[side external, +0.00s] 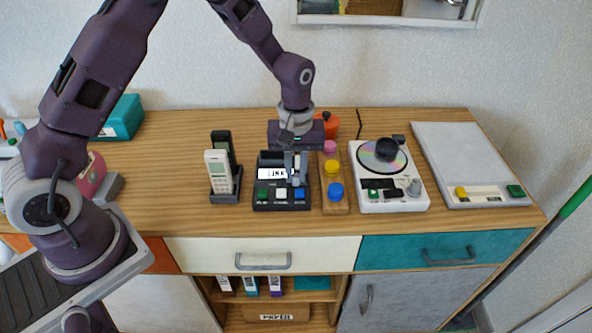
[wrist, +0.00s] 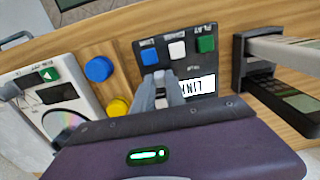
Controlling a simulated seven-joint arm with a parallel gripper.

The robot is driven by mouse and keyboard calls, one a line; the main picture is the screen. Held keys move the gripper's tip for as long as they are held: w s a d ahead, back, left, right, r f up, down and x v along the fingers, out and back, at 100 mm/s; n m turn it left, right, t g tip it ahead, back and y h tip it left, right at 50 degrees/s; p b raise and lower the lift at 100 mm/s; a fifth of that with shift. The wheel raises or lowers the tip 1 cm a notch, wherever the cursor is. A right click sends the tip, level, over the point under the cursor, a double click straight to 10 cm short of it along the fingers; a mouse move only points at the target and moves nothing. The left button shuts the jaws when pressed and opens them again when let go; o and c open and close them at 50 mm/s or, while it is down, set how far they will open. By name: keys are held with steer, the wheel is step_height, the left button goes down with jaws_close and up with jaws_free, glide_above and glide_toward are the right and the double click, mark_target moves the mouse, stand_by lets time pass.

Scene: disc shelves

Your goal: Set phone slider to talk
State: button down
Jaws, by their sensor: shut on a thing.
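The black phone unit (side external: 261,178) sits on the wooden top in the middle of the side view. It has a lit white display and green, white and blue buttons along its front. In the wrist view the unit (wrist: 143,50) appears turned round. My gripper (side external: 296,178) reaches down over the right part of the unit, beside the display. In the wrist view my gripper (wrist: 162,95) is shut on a small grey slider knob (wrist: 160,78) near the blue button. The fingers mostly hide the knob and its track. The slider labels are not readable.
A cradle (side external: 236,196) with a white and a black handset stands close left of the unit. A wooden strip with coloured knobs (side external: 336,205) stands close right. Beyond it are a white disc player (side external: 395,205) and a grey panel (side external: 465,150). Drawers lie below the front edge.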

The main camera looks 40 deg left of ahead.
mark_target(280, 184)
stand_by(0.4)
steer(key=shift+s+a, duration=1.3)
steer(key=c, duration=1.4)
jaws_free()
steer(key=shift+o, duration=0.2)
step_height(280, 184, up, 7)
steer(key=shift+r, duration=0.1)
